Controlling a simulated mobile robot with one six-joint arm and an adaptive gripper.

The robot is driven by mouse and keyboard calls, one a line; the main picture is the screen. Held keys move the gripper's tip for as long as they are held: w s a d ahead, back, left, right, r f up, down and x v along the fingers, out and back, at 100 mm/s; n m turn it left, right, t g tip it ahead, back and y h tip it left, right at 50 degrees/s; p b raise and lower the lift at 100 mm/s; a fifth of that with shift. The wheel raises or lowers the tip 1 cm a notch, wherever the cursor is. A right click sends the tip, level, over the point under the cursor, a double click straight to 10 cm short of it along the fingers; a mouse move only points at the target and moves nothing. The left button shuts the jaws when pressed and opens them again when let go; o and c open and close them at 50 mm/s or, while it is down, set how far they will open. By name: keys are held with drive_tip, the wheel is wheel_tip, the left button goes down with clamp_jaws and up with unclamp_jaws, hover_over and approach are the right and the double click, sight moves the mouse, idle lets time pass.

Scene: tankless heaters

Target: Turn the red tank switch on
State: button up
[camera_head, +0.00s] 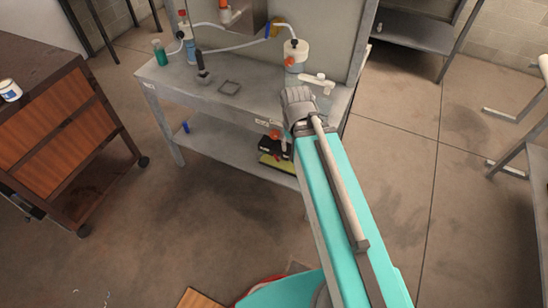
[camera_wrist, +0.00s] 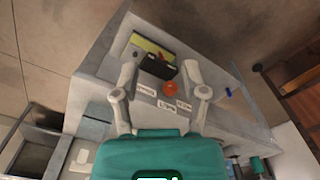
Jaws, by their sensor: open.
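A round orange-red switch (camera_wrist: 171,88) shows in the wrist view at the front edge of the bench, beside several small white labels whose text I cannot read. It also shows in the head view as a red knob (camera_head: 275,134) below the bench top. My gripper (camera_wrist: 160,68) is open, one grey finger on each side of the switch in the picture, with nothing between them. I cannot tell the gap in depth between fingers and switch. In the head view, my arm hides most of the gripper.
The grey bench (camera_head: 240,96) carries a white tank (camera_head: 296,53) with an orange part, bottles and hoses. A black box (camera_wrist: 158,63) and a yellow item (camera_wrist: 148,47) lie on its lower shelf. A wooden cabinet (camera_head: 65,125) stands left. The floor between is clear.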

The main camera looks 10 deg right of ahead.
drive_tip(key=w+f+n+h+b, duration=0.2)
drive_tip(key=w+f+n+b, duration=0.15)
drive_tip(key=f+b, duration=0.35)
drive_tip(key=w+f+n+h+b, duration=0.1)
drive_tip(key=w+f+n+b, duration=0.1)
drive_tip(key=f+n+b, duration=0.35)
drive_tip(key=n+t+h+b, duration=0.8)
drive_tip(key=n+b, duration=1.3)
drive_tip(key=b, duration=1.9)
approach(277, 158)
drive_tip(key=a+r+g+h, duration=0.1)
drive_tip(key=a, duration=0.4)
drive_tip(key=shift+s+r, duration=0.2)
drive_tip(key=b+x, duration=0.5)
drive_tip(key=x, duration=0.8)
drive_tip(key=shift+w+d, duration=0.15)
drive_tip(key=shift+d, duration=0.2)
